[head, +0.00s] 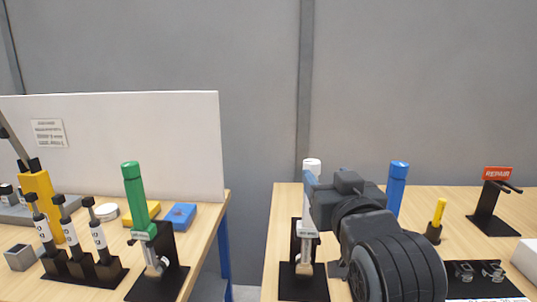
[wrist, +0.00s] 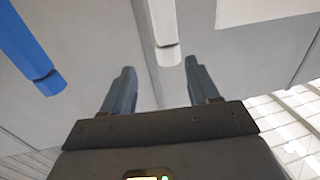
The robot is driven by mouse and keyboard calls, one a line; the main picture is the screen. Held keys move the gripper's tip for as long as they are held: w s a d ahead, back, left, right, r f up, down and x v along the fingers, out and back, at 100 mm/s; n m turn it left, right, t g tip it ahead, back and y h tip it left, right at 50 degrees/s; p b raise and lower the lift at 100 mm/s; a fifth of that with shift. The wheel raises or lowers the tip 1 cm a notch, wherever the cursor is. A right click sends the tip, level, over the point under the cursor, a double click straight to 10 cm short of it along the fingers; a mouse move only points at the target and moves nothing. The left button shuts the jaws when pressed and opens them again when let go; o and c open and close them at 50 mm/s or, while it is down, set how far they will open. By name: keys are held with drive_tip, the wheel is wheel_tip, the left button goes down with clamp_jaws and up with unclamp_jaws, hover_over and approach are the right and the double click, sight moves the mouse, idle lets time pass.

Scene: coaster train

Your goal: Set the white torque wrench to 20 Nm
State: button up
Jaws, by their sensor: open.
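The white torque wrench stands upright in a black stand (head: 290,288) near the left edge of the right table. Its white top (head: 312,163) and its lower part (head: 305,248) show in the head view; my gripper hides part of its handle. My gripper (head: 311,188) is at the upper handle, coming from the right. In the wrist view the white wrench (wrist: 162,22) reaches in from the top edge, its end lying between the spread fingers of my gripper (wrist: 160,72). Gaps show on both sides; I cannot tell how deep it sits. Its scale is not readable.
A blue wrench (head: 397,188) stands just right behind my arm; it also shows in the wrist view (wrist: 28,40). A yellow-handled tool (head: 438,212) and a red REPAIR sign (head: 497,173) are farther right. A green wrench (head: 134,195) stands on the left table, across a gap.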

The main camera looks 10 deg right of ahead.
sight(310, 160)
drive_tip(key=shift+w+a+r, duration=0.3)
drive_tip(key=shift+a+r, duration=0.05)
drive_tip(key=shift+r, duration=0.05)
drive_tip(key=shift+w+a, duration=0.15)
drive_tip(key=shift+w, duration=0.15)
drive_tip(key=w, duration=0.2)
drive_tip(key=w+p, duration=0.1)
drive_tip(key=w, duration=0.2)
drive_tip(key=shift+w+d+r+p, duration=0.1)
drive_tip(key=shift+w+d+p, duration=0.25)
drive_tip(key=shift+p, duration=0.05)
drive_tip(key=shift+w+d, duration=0.1)
drive_tip(key=shift+w, duration=0.65)
drive_tip(key=shift+c, duration=0.2)
drive_tip(key=c, duration=0.9)
